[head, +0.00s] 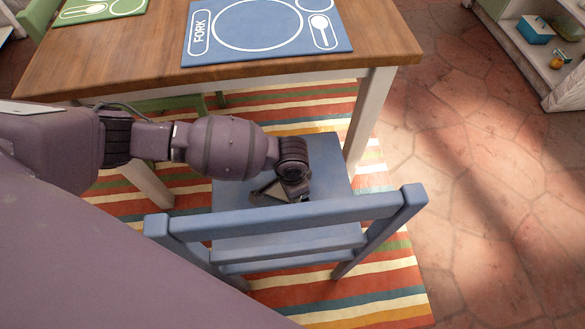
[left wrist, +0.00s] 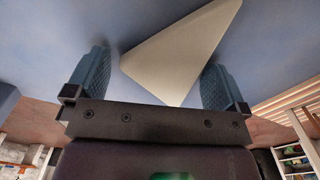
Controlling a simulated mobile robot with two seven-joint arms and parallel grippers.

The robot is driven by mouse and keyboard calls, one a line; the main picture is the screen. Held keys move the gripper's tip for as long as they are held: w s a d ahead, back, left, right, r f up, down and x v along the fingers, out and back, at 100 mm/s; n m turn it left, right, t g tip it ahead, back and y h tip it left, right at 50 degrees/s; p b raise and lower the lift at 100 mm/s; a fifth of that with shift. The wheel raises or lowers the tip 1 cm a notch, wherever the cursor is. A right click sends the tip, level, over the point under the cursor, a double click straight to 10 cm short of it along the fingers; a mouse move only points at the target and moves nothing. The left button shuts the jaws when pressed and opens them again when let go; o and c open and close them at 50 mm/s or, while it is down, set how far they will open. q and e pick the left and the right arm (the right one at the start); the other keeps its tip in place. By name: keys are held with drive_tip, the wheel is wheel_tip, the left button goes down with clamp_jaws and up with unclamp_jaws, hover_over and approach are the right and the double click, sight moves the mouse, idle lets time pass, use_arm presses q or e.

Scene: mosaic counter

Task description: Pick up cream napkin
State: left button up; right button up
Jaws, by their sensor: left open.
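The cream napkin (left wrist: 180,55) is a folded triangle lying on the seat of the blue chair (head: 335,180). In the left wrist view it lies between and just beyond the two blue-padded fingers of my left gripper (left wrist: 157,75). The fingers are apart, one on each side of it, and I see no grip on it. In the head view my left gripper (head: 282,192) is low over the seat, behind the chair's backrest, and hides most of the napkin. My right gripper is not in view.
The chair's backrest (head: 290,214) stands in front of my gripper. A wooden table (head: 130,65) with a blue placemat (head: 345,35) and a green placemat (head: 70,20) is beyond. A striped rug (head: 370,285) lies underneath. A white shelf (head: 565,85) stands at the right; the tiled floor there is clear.

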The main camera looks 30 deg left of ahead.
use_arm(q)
drive_tip(key=shift+c, duration=0.2)
drive_tip(key=c, duration=0.7)
drive_tip(key=shift+r, duration=0.1)
